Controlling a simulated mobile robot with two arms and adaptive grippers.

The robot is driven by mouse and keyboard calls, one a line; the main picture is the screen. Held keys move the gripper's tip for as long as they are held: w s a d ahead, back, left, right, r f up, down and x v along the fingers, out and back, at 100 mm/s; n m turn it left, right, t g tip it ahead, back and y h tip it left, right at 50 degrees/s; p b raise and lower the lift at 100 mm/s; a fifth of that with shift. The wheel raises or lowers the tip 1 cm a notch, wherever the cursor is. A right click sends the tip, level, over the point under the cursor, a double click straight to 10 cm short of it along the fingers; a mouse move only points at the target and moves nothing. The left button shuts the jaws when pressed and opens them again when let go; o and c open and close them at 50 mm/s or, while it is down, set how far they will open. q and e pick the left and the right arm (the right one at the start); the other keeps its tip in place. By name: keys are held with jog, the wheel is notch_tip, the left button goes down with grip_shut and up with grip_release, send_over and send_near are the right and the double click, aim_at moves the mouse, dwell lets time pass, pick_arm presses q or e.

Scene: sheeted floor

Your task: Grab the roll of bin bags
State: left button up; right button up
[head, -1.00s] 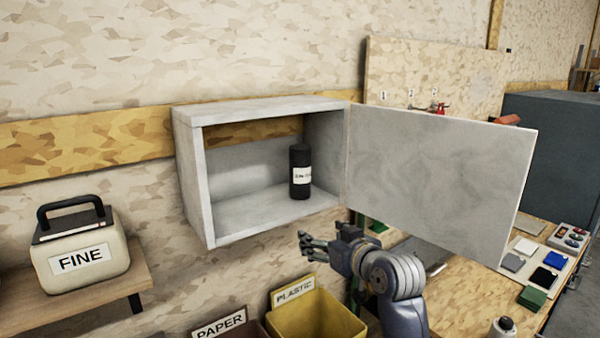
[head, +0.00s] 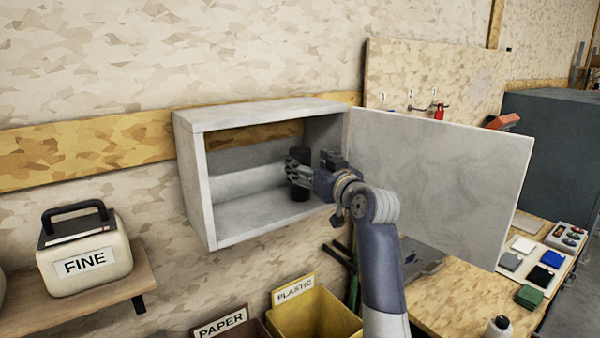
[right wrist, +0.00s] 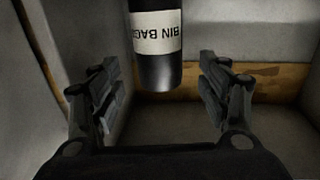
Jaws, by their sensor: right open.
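The roll of bin bags (head: 301,157) is a black upright cylinder with a white label. It stands inside the open wall cabinet, near its right side. In the right wrist view the roll (right wrist: 157,68) shows its "BIN BAGS" label upside down, between and ahead of the two fingers. My right gripper (head: 300,172) is open at the cabinet's mouth, in front of the roll, and partly hides it. In the right wrist view the gripper (right wrist: 160,90) has its fingers apart on either side, with a gap to the roll. My left gripper is not in view.
The grey wall cabinet (head: 196,185) has its door (head: 440,180) swung open to the right, beside my right arm. Below stand a yellow PLASTIC bin (head: 318,318) and a PAPER bin (head: 222,328). A FINE box (head: 85,262) sits on a shelf at left.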

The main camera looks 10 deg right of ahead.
aim_at(305, 161)
jog(key=shift+w+a+r+p, duration=0.1)
jog(key=shift+w+r+p, duration=0.05)
jog(key=shift+w+p, duration=0.2)
jog(key=p+x, duration=0.1)
jog(key=x, duration=0.2)
jog(key=shift+p, duration=0.3)
jog(key=shift+w+a+f, duration=0.1)
jog(key=shift+w+f, duration=0.15)
jog(key=shift+w, duration=0.4)
jog(key=c, duration=1.3)
